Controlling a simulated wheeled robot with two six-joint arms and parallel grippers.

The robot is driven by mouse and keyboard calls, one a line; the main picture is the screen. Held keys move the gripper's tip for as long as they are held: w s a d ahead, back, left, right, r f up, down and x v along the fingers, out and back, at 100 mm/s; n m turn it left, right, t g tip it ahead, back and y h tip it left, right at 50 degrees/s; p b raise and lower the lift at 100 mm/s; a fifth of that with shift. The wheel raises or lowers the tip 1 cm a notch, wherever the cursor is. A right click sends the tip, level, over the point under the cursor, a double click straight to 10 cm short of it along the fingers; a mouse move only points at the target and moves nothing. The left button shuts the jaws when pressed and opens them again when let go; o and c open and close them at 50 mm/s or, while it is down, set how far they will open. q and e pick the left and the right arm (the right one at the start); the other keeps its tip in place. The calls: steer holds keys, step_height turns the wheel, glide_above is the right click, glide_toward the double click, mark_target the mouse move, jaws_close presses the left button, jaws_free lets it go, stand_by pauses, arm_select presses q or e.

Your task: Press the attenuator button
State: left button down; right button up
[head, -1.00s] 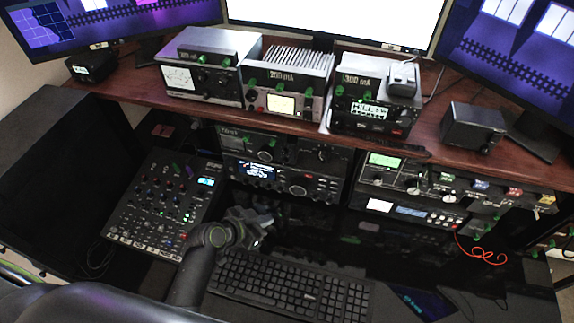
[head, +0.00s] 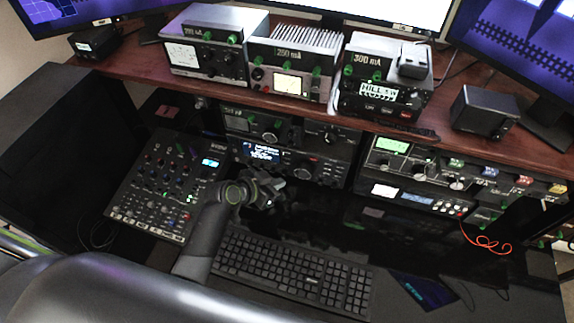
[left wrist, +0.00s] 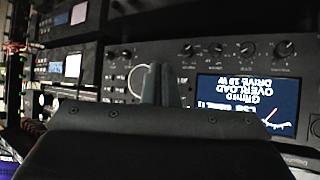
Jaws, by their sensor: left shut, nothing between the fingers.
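The black radio with a lit blue display (head: 264,153) and a large round knob stands under the shelf, in the middle of the head view. My left gripper (head: 275,192) is shut and empty, just in front of the radio's lower edge, above the dark desk. In the left wrist view the shut fingers (left wrist: 161,84) point at the radio's front. They partly cover the area beside a large ringed knob (left wrist: 139,80). The display (left wrist: 248,105) there appears upside down, with an overload text and a needle meter. I cannot tell which control is the attenuator button. My right gripper is out of view.
A mixer (head: 168,188) lies left of my left arm. A keyboard (head: 290,268) lies in front. The wooden shelf (head: 330,115) with several units hangs over the radio. More radio units (head: 420,175) stand at the right with a red cable (head: 487,240).

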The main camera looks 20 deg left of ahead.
mark_target(287, 163)
arm_select(q)
steer(key=w+b, duration=0.1)
steer(key=w, duration=0.2)
steer(key=shift+w, duration=0.35)
stand_by(0.4)
stand_by(1.3)
steer(key=shift+w, duration=0.1)
steer(key=shift+w, duration=0.35)
